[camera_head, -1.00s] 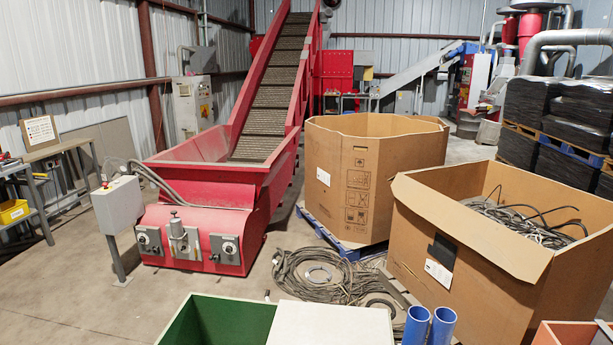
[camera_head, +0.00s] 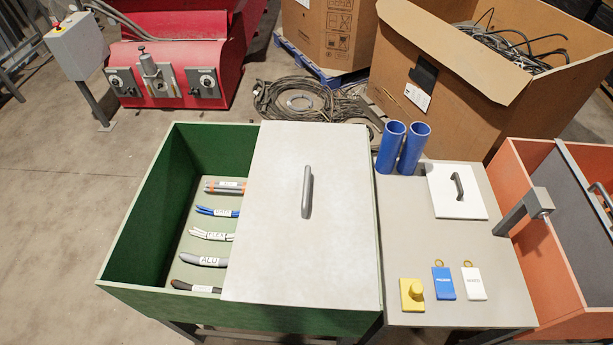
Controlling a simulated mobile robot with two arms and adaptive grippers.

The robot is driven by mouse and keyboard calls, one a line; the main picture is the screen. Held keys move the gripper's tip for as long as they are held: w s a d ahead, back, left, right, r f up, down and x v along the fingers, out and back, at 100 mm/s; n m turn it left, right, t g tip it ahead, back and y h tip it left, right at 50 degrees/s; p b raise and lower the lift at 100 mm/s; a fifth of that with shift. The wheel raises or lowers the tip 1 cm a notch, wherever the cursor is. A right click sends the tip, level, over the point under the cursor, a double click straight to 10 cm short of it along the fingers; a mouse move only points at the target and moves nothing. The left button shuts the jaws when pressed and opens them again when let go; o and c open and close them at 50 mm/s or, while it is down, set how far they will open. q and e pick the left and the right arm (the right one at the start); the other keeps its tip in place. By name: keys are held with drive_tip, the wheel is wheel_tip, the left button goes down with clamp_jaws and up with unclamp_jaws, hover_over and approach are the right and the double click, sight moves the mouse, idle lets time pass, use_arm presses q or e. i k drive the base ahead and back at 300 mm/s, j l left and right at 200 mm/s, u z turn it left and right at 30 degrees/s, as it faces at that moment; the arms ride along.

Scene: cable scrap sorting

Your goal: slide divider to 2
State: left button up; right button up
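The orange bin (camera_head: 543,250) stands at the right edge of the head view and is partly cut off. A handle (camera_head: 604,198) shows at the picture's edge beside the panel. No number marks are readable on the bin, so I cannot tell which position the panel is at. Neither of my grippers is in view.
The green bin (camera_head: 150,200) holds labelled cable samples under a pale cover (camera_head: 330,200).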

sight(584, 228)
drive_tip(key=z, duration=2.1)
drive_tip(key=i+l, duration=0.1)
drive_tip(key=l+z, duration=0.05)
drive_tip(key=l, duration=0.05)
